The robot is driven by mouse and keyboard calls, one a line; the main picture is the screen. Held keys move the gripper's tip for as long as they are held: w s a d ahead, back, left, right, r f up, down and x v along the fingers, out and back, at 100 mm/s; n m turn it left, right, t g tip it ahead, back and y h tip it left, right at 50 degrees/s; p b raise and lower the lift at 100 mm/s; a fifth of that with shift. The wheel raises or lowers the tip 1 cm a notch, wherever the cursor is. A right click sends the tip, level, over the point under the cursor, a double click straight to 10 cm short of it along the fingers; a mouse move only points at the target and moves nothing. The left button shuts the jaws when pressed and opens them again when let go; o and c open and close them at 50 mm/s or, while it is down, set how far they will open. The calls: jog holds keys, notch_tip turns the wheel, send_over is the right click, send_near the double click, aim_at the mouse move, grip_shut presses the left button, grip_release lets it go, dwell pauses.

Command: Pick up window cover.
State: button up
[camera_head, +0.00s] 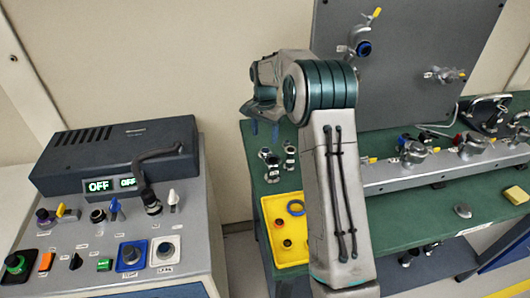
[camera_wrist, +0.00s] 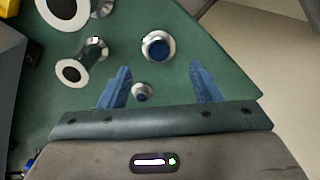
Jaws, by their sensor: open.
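My gripper (camera_head: 264,131) is open above the back left corner of the green bench, its blue fingers pointing down. In the wrist view my gripper (camera_wrist: 163,80) has nothing clasped between its fingers. A larger round metal piece with a dark blue centre (camera_wrist: 158,47) stands just beyond the fingertips. I cannot tell for sure which piece is the window cover. Flanged metal fittings (camera_wrist: 93,53) stand to the left; in the head view small metal fittings (camera_head: 271,166) show below the gripper.
A yellow tray (camera_head: 280,256) holding rings lies at the front of the green bench (camera_head: 410,232). A grey upright panel (camera_head: 400,60) and a metal rail with fittings (camera_head: 390,180) stand to the right. A control console (camera_head: 120,235) stands at left, across a gap.

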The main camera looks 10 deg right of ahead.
aim_at(265, 151)
jog(key=shift+f+p, duration=0.95)
jog(key=shift+f, duration=2.45)
jog(key=c, duration=0.8)
